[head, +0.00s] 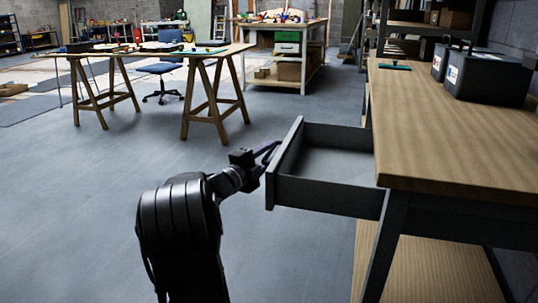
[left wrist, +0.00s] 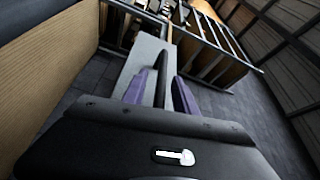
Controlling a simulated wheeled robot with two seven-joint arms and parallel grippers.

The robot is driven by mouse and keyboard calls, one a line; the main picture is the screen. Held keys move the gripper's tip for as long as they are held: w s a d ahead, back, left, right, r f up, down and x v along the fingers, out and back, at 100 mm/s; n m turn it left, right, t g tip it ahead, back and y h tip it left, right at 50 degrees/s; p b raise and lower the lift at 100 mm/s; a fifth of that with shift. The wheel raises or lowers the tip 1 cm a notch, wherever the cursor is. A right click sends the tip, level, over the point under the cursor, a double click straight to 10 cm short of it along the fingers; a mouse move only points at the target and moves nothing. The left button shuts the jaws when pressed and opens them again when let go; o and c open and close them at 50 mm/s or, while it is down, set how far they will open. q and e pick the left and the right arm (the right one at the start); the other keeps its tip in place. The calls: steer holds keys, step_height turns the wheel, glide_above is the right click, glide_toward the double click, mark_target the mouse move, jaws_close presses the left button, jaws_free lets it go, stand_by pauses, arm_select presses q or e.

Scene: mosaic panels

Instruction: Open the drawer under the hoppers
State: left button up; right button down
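The grey drawer (head: 325,196) sticks out from under the wooden bench top, pulled well open and empty where its inside shows. My left gripper (head: 270,152) is at the outer side of the drawer's front panel. In the left wrist view, the dark handle bar (left wrist: 160,80) on the grey drawer front (left wrist: 146,56) stands between the two purple fingers of my left gripper (left wrist: 161,75). Narrow gaps seem to show on both sides of the bar, so the fingers look open around it. My right gripper is in neither view. I cannot make out any hoppers for certain.
The wooden bench (head: 450,120) stands at the right with black cases (head: 492,77) on top. A trestle table (head: 150,52) and a blue chair (head: 160,67) stand further back. The floor (head: 90,190) left of the drawer is clear.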

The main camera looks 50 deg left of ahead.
arm_select(q)
steer(key=p+v, duration=0.1)
steer(key=v, duration=0.6)
steer(key=shift+s, duration=0.2)
stand_by(0.4)
